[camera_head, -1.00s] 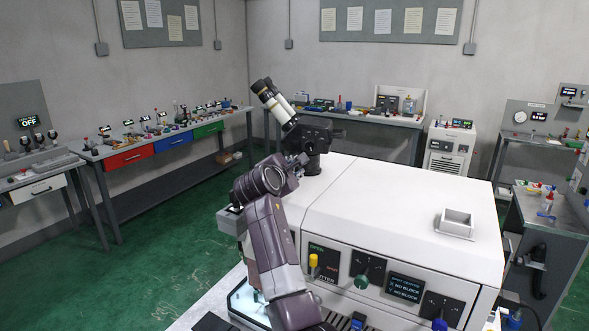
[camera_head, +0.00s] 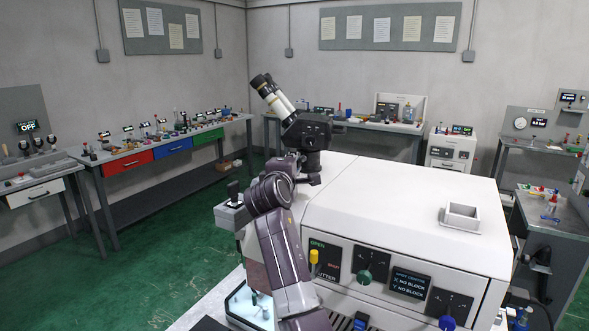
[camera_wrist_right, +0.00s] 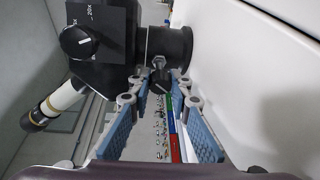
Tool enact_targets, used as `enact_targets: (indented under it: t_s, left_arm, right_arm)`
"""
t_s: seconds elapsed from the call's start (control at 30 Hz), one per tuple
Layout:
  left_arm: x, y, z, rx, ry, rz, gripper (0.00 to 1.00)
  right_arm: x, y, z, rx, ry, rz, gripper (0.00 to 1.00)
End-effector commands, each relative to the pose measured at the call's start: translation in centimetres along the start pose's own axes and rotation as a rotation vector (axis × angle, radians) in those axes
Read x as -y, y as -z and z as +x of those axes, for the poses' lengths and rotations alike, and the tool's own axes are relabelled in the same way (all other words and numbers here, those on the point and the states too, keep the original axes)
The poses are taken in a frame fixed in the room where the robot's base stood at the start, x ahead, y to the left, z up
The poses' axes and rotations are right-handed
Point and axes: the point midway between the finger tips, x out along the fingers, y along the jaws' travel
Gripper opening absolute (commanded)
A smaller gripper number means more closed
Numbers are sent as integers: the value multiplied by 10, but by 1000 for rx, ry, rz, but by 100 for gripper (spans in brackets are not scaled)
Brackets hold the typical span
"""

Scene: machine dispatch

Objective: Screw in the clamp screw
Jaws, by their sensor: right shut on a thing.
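The clamp screw (camera_wrist_right: 158,68) is a small metal screw with a dark head, at the black collar of the microscope tube in the right wrist view. My right gripper (camera_wrist_right: 161,84) has its blue-padded fingers on either side of it and is shut on it at the tips. How deep the screw sits cannot be told. The microscope (camera_head: 306,132), black with a white eyepiece tube, stands at the back left of the white machine (camera_head: 400,200). My right gripper (camera_head: 308,177) is at its base in the head view, mostly hidden by my arm. My left gripper is not in view.
The machine's top is clear except for a small square tray (camera_head: 461,217). Its front carries a yellow lever (camera_head: 314,258), a green knob (camera_head: 364,277) and a small display (camera_head: 409,282). A grey block with a black knob (camera_head: 233,188) is left of my arm. Workbenches line the walls.

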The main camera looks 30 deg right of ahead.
Motion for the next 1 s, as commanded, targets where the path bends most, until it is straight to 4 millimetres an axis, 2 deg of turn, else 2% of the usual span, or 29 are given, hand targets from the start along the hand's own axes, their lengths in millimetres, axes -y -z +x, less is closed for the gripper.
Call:
enact_targets:
  t_s: [0.47,0.5,0.57,0.87,1.0]
  left_arm:
    - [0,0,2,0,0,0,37]
    - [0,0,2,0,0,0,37]
    - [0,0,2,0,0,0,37]
    - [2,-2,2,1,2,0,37]
    - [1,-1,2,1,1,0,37]
  right_arm:
    - [3,0,0,0,0,17,0]
    - [3,0,0,0,0,17,19]
    - [3,0,0,0,0,17,26]
    - [1,0,-1,-1,-3,18,26]
    - [1,1,-10,-2,-5,18,26]
